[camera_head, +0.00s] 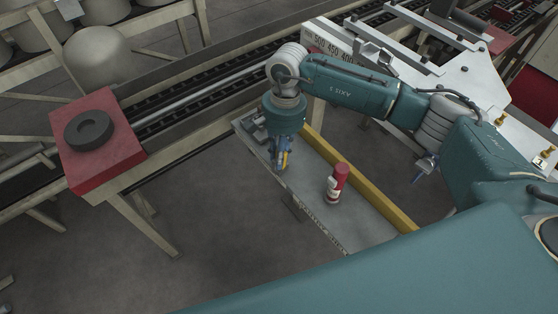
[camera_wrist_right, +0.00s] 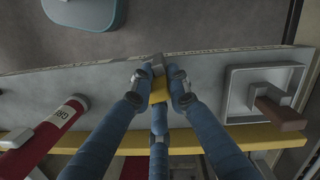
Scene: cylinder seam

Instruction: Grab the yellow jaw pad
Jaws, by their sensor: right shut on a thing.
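The yellow jaw pad (camera_wrist_right: 158,92) sits between the blue fingers of my right gripper (camera_wrist_right: 160,85) in the right wrist view. The gripper is shut on it, with fingers on both sides; a grey piece shows at its far end. In the head view my right gripper (camera_head: 281,162) points down over the left part of the grey shelf (camera_head: 300,178). A small yellow patch shows between its fingers there, too small to make out well. I cannot tell whether the pad touches the shelf. My left gripper is not in view.
A red bottle with a white label (camera_head: 337,183) stands on the shelf, right of my gripper. A yellow rail (camera_head: 360,180) runs along the shelf's back edge. A grey tray with a brown-handled tool (camera_wrist_right: 268,95) lies beside the gripper. A red block with a black ring (camera_head: 90,131) is at left.

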